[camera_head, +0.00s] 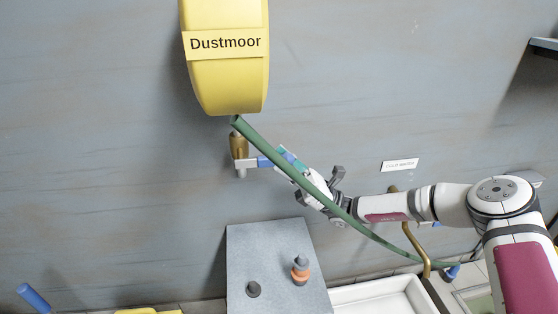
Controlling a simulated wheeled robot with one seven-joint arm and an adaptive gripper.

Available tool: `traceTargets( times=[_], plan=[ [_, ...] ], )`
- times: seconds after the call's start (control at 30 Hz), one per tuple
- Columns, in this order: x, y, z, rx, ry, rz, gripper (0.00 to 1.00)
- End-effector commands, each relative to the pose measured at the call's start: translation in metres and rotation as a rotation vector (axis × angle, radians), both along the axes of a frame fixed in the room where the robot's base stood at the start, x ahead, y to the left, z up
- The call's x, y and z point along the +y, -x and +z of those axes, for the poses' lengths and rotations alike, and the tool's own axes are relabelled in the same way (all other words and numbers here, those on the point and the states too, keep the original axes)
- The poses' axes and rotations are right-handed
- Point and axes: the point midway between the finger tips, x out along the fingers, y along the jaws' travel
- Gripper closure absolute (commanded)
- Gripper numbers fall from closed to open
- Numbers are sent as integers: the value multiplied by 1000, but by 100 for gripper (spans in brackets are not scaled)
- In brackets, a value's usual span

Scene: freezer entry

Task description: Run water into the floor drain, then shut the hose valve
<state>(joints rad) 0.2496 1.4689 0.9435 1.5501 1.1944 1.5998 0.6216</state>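A brass valve (238,145) with a grey spout sits on the wall under the yellow hose reel. Its blue lever (265,161) points right. My gripper (287,163) reaches in from the right, with its fingertips at or very near the lever. The hose crosses in front of the gripper, so I cannot tell whether it is open or touching. The green hose (372,236) runs from below the reel down to a blue nozzle (452,272) at lower right. A pale framed, greenish area (474,297) beside the nozzle may be the floor drain; no water is visible.
The yellow reel (228,85) reads "Dustmoor". A curved brass pipe (416,247) stands below a "COLD WATER" sign (400,165). A white basin (385,298) and a grey bench (270,240) with an orange-grey object (300,270) and a dark knob (253,289) lie below my arm.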

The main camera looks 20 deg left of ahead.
Motion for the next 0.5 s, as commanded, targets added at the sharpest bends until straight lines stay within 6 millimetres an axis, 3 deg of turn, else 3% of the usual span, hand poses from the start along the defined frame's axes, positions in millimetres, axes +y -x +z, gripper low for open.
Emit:
traceTargets(
  times=[0.3, 0.5],
  plan=[
    [-41, -20, -48, 2, 0, -3, 67],
    [-59, -28, -68, 2, 0, -3, 67]
  ],
)
